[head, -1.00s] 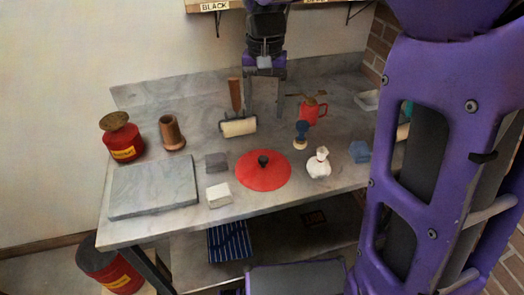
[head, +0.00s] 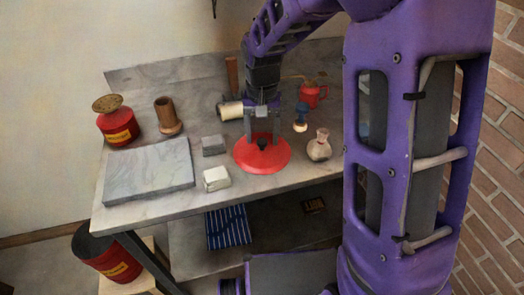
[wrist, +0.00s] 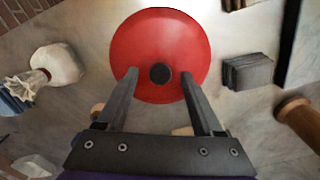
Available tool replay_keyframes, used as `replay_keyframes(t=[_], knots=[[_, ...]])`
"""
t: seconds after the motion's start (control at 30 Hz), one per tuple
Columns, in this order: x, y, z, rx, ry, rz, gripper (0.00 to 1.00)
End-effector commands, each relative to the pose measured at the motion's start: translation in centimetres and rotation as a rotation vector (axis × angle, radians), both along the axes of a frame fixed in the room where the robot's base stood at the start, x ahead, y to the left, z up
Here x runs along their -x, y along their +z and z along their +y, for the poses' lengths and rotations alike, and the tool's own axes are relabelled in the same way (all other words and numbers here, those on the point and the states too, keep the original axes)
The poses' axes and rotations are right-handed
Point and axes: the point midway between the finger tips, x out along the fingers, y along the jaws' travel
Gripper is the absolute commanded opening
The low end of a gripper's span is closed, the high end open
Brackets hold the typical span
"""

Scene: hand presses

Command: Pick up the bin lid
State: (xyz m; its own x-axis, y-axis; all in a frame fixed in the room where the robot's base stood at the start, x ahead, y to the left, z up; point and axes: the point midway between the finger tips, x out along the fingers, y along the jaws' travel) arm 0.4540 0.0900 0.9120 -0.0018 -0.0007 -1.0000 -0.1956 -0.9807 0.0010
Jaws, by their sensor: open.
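The bin lid is a round red disc (head: 276,158) with a dark knob in its middle, lying flat on the grey table. It also shows in the wrist view (wrist: 160,38), with its dark knob (wrist: 160,73) near the fingertips. My gripper (head: 262,143) is open and points down over the lid, with a finger on each side of the knob in the picture. In the wrist view the fingertips (wrist: 159,72) flank the knob with a gap on both sides. I cannot tell how far above the lid they are.
Near the lid are a white block (head: 216,179), a grey block (head: 213,145), a pale bottle (head: 319,147) and a dark-blue-topped stamp (head: 301,117). A stone slab (head: 148,172), a red can (head: 118,128) and a brown pot (head: 167,117) stand left. A roller (head: 231,110) lies behind.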

Motion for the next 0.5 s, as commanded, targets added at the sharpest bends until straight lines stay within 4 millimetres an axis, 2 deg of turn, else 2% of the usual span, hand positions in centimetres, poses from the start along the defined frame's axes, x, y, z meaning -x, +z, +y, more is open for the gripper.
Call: replay_keyframes(t=[0.1, 0.3, 0.5], knots=[[-0.03, -0.63, 0.01, -0.001, 0.000, -0.002, 0.68], [-0.03, -0.61, 0.01, -0.001, 0.000, -0.002, 0.68], [-0.02, -0.60, 0.03, -0.001, 0.000, -0.002, 0.32]])
